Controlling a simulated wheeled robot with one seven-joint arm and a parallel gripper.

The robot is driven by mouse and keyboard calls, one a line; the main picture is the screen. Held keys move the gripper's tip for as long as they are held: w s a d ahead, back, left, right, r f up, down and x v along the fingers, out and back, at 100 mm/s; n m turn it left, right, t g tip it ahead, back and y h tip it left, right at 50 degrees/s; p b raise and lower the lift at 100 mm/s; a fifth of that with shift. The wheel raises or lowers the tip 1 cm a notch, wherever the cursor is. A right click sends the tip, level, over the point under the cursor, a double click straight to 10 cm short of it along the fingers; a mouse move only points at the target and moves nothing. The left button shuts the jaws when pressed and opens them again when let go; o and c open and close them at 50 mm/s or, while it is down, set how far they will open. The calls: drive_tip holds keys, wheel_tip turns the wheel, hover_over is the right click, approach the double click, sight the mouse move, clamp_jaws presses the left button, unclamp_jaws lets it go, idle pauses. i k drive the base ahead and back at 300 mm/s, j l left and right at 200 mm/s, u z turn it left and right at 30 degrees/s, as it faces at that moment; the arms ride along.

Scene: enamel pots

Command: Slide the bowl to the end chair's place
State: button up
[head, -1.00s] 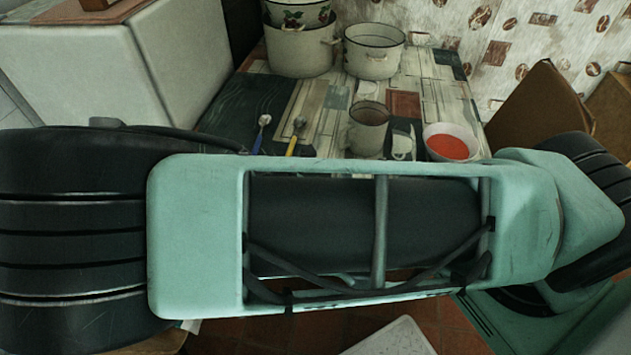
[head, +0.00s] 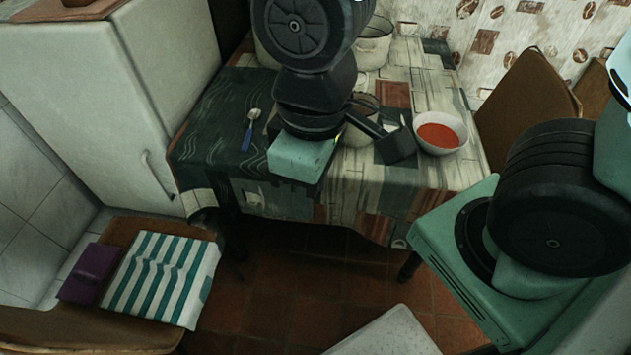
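The white bowl (head: 454,145) with red contents stands upright on the table (head: 330,215), near its right edge. My gripper (head: 392,142) is low over the table, just left of the bowl, with a dark fingertip close to the bowl's left rim. I cannot tell whether they touch, or how far the fingers are apart. A brown chair (head: 525,95) stands at the table's right end. Another wooden chair (head: 60,328) is at the lower left, and a pale seat (head: 388,335) shows at the bottom. I cannot tell which is the end chair.
A mug (head: 357,135) is partly hidden behind my gripper. Pots, including a white one (head: 372,50), stand at the back. A spoon (head: 250,128) lies on the left of the cloth. A striped towel (head: 160,275) and purple item (head: 92,272) lie on the lower-left chair.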

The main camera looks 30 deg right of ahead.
sight(436, 133)
drive_tip(key=z, duration=1.25)
